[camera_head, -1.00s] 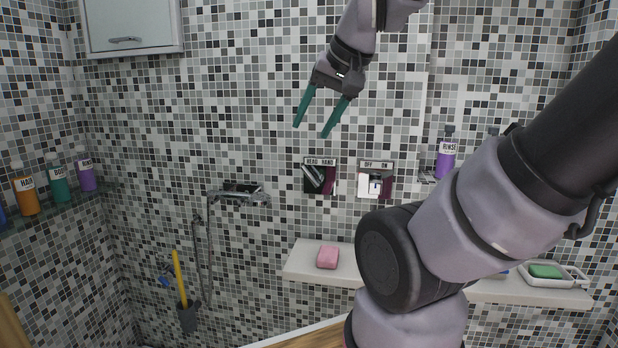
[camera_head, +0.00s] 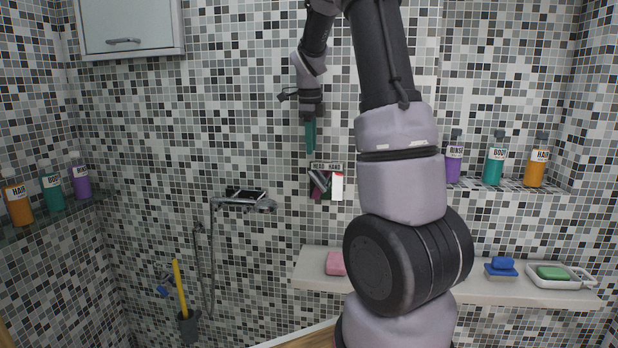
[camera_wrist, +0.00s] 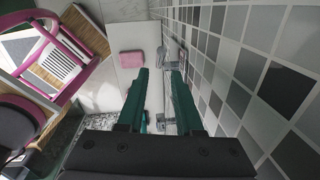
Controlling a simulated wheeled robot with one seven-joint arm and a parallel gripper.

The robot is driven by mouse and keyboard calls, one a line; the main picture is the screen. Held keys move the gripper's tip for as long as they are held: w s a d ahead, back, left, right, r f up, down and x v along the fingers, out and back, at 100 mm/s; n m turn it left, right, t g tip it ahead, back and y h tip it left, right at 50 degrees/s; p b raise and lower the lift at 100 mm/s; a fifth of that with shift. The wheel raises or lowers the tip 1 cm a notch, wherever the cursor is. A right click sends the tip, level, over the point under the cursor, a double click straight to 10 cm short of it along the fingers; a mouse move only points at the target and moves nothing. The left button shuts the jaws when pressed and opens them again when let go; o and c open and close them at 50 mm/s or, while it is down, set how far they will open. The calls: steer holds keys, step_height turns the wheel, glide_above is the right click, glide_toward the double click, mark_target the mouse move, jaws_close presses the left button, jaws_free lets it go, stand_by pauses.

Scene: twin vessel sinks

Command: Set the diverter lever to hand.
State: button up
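The diverter lever (camera_head: 319,181) is a slanted metal bar on a small wall plate labelled HEAD and HAND (camera_head: 327,167). It runs from upper left, below HEAD, down toward the middle. A magenta patch and a white patch with red show beside it. My gripper (camera_head: 310,150) points down just above the plate's left side, seen edge-on. In the wrist view, my gripper (camera_wrist: 160,74) has two green fingers apart with nothing held between them. Metal fittings show beyond the fingertips, but I cannot tell which is the lever.
The OFF/ON control is hidden behind my arm. A ledge (camera_head: 310,277) below holds pink soap (camera_head: 335,263), blue soap (camera_head: 502,264) and a green soap (camera_head: 552,272) in a dish. A shower mixer (camera_head: 240,200) is left of the plate. Bottles stand on side shelves.

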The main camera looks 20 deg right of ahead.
mark_target(312, 172)
steer(key=f, duration=0.7)
steer(key=w+d+f, duration=0.1)
steer(key=f, duration=0.3)
steer(key=shift+w, duration=0.1)
jaws_close()
stand_by(1.1)
